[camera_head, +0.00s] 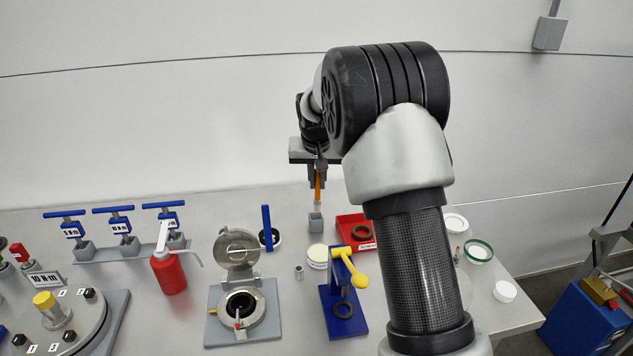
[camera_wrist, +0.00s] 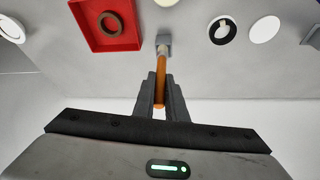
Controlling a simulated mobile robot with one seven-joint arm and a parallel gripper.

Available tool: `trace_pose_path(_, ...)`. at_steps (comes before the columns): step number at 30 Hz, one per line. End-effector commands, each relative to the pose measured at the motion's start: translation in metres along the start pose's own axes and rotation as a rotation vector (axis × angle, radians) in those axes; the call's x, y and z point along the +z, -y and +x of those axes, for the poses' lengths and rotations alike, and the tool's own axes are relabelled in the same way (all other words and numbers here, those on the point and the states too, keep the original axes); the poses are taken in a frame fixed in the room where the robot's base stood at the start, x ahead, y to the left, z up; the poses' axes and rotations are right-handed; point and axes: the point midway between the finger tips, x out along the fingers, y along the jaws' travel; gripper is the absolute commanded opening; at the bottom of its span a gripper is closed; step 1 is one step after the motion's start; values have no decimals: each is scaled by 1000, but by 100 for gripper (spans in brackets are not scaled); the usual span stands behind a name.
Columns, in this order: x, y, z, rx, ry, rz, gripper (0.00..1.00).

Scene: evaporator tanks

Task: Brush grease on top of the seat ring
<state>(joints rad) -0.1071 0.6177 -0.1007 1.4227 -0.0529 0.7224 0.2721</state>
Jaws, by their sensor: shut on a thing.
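My gripper (camera_head: 317,178) points down and is shut on the orange handle of a brush (camera_head: 318,190). The brush is upright; its pale lower end is at or just above a small grey block holder (camera_head: 315,224), and I cannot tell whether it is inside. In the wrist view the orange handle (camera_wrist: 159,90) lies between the fingers (camera_wrist: 160,82), with the holder (camera_wrist: 163,39) beyond. A metal body with a hinged open lid (camera_head: 240,303) stands front left of my gripper; a ring surrounds its dark opening. Which ring is the seat ring is unclear.
A red tray (camera_head: 352,219) holds a brown ring (camera_head: 361,232). A cream-topped tin (camera_head: 317,253) and a blue stand with a yellow lever (camera_head: 345,310) are nearby. A red bottle (camera_head: 168,272) and blue T-handled tools (camera_head: 113,222) stand left. My arm hides part of the table's right side.

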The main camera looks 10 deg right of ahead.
Motion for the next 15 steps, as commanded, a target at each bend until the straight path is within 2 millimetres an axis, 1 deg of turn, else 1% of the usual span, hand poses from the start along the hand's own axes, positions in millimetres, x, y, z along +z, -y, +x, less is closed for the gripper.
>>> trace_pose_path(1, 15, -2, -9, 0, 2, -1, 0)
trace_pose_path(3, 33, -5, -16, 0, 1, 0, 0)
trace_pose_path(7, 63, -8, -25, -2, 0, -3, 0)
trace_pose_path(10, 78, -10, -29, -4, -1, -5, 0)
trace_pose_path(15, 87, -11, -26, -5, 1, -6, 0)
